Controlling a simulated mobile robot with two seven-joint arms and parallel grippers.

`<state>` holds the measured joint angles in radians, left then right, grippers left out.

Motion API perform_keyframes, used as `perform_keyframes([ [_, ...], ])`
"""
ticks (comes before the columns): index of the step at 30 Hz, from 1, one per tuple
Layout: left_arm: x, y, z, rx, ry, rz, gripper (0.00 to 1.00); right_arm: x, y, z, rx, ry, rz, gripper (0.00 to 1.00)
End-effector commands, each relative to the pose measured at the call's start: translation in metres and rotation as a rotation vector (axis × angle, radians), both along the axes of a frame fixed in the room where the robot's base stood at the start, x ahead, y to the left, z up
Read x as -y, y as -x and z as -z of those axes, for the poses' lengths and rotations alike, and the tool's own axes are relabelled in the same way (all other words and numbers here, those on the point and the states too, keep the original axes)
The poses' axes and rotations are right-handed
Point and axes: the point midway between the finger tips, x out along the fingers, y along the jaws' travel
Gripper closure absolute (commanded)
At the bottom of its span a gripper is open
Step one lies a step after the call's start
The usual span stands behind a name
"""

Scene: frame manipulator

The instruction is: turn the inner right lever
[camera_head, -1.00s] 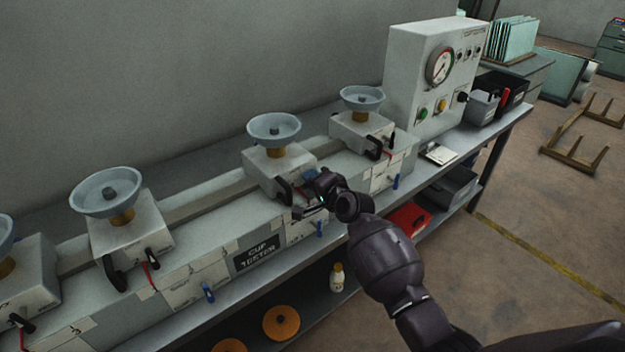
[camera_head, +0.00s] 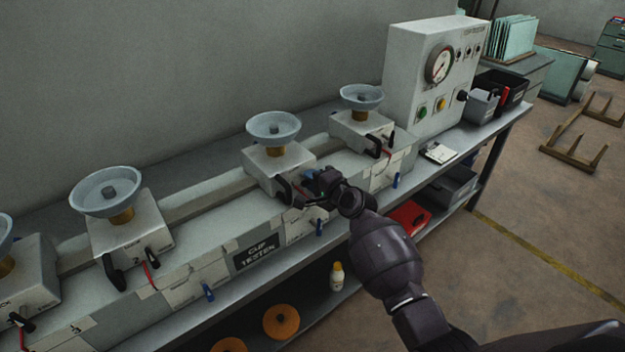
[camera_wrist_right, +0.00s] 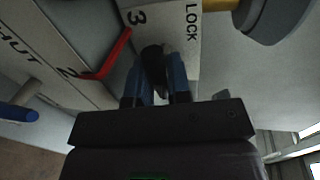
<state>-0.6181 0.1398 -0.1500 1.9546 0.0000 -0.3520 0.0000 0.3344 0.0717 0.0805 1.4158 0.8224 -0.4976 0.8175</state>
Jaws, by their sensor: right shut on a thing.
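The inner right station is the third grey block (camera_head: 278,165) from the left, with a pale blue cup (camera_head: 273,128) on top. My right gripper (camera_head: 311,188) is at the front right of this block and hides its lever in the head view. In the right wrist view, the blue-padded fingers (camera_wrist_right: 161,84) are shut on the black lever (camera_wrist_right: 153,56). The lever sits by the marks "3" and "LOCK" on the block (camera_wrist_right: 181,30). My left gripper is not in view.
A black handle (camera_head: 283,188) sits just left of my gripper. A red lever (camera_wrist_right: 112,56) is close by in the wrist view. Another cup station (camera_head: 361,125) and a gauge box (camera_head: 430,75) stand to the right. A second station (camera_head: 130,235) stands to the left.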

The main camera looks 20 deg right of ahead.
Motion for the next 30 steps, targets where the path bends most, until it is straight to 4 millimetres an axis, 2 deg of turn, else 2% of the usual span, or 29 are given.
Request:
perform_keyframes([
  [2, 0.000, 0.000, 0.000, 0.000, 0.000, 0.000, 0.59, 0.000, 0.000, 0.000, 0.000, -0.003, 0.002, 1.00],
  [3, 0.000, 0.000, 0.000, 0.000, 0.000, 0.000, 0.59, 0.000, 0.000, 0.000, 0.000, -0.003, 0.002, 0.79],
  [7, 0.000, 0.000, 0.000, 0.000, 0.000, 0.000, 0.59, 0.000, 0.000, 0.000, 0.000, -0.002, 0.000, 0.59],
  [20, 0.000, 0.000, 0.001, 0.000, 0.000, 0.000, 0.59, 0.003, 0.007, -0.001, 0.001, 0.000, 0.000, 0.58],
  [30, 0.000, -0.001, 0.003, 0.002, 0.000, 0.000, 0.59, 0.020, 0.053, -0.010, 0.000, 0.001, 0.002, 0.58],
])
